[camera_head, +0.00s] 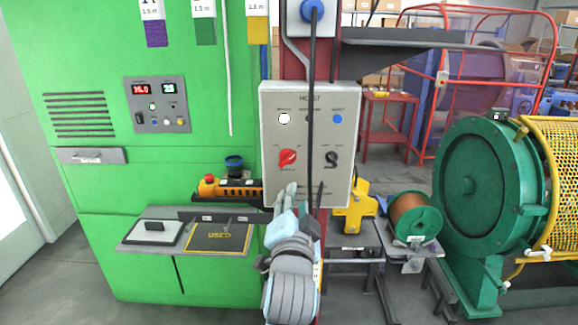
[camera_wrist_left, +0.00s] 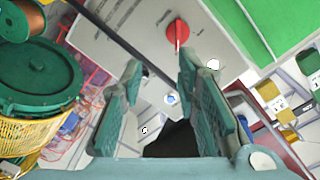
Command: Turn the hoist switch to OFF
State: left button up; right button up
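The grey hoist panel (camera_head: 310,140) stands on a red post beside the green cabinet. It carries a red rotary switch (camera_head: 287,158) at lower left and a black rotary switch (camera_head: 331,158) at lower right. The switch labels are too small to read surely. My left gripper (camera_head: 303,192) is in front of the panel's lower part, below the red switch. In the left wrist view its fingers (camera_wrist_left: 158,62) are spread apart and empty. The red switch (camera_wrist_left: 177,30) shows just beyond the right-hand fingertip; contact cannot be told. My right gripper is not in view.
A black cable (camera_head: 312,100) hangs from a blue fitting (camera_head: 312,10) in front of the panel, close to my gripper. A shelf (camera_head: 180,235) juts from the green cabinet (camera_head: 80,180) at left. A copper spool (camera_head: 413,217) and green drum (camera_head: 487,185) stand at right.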

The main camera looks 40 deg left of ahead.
pick_arm(q)
notch_tip(320, 180, up, 2)
jog(key=s, duration=0.2)
jog(key=b, duration=0.2)
send_near(288, 161)
jog(key=shift+n+y, duration=0.3)
jog(key=shift+y, duration=0.1)
jog(key=x, duration=0.8)
jog(key=shift+w+d, duration=0.1)
jog(key=shift+d+f, duration=0.1)
grip_shut()
